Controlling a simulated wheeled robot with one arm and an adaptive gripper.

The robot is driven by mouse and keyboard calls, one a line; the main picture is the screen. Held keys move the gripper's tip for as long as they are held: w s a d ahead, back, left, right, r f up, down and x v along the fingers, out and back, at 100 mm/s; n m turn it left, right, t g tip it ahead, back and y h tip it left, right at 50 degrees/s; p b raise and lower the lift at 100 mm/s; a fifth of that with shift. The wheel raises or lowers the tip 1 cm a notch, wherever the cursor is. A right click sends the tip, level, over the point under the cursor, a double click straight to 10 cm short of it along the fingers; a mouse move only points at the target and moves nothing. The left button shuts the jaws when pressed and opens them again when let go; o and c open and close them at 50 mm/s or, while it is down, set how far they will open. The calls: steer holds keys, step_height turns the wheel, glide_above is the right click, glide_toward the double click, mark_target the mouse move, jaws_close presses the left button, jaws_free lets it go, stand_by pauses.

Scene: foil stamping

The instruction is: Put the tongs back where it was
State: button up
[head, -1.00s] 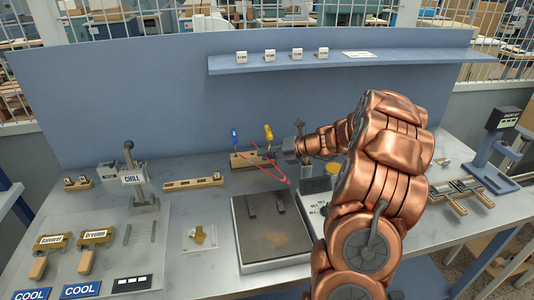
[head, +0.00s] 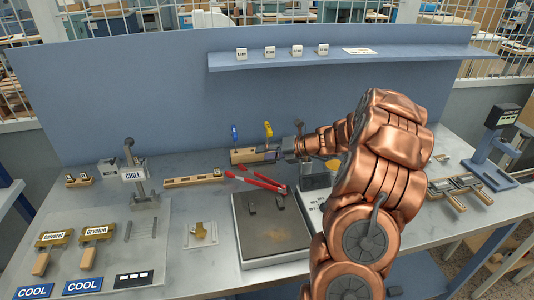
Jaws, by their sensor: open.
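The red tongs (head: 257,181) lie slanted across the grey bench in front of a small wooden rack (head: 243,157), their right end at the back edge of the dark plate (head: 262,230). My gripper (head: 274,153) is open at the right end of the rack, behind and above the tongs. It appears apart from them. Its fingers are small here, and the gripper hides part of the rack's right end. A blue-handled tool (head: 234,134) and a yellow-handled tool (head: 268,130) stand up at the rack.
A long wooden block (head: 193,181) lies left of the rack. A white panel (head: 312,203) sits right of the dark plate, partly behind my arm. A blue shelf (head: 350,62) with small white blocks runs above.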

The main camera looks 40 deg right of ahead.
steer(key=r+b+v, duration=0.1)
steer(key=b+v, duration=0.2)
steer(key=v, duration=1)
steer(key=s+a+f+n+g, duration=0.1)
steer(key=s+a+n+g, duration=0.3)
steer(key=a+n, duration=0.75)
steer(key=s+a+n+g, duration=0.35)
steer(key=a+n, duration=0.35)
steer(key=a, duration=1)
steer(key=s+a+f+n+g+h, duration=0.2)
steer(key=s+a+n+g, duration=0.3)
steer(key=s+n, duration=0.6)
steer(key=s+f+n+h, duration=0.2)
steer(key=s+n+h, duration=0.2)
steer(key=s+n, duration=0.7)
steer(key=shift+s+d+f+n+h, duration=0.25)
steer(key=shift+d+n+h, duration=0.15)
steer(key=shift+n, duration=0.15)
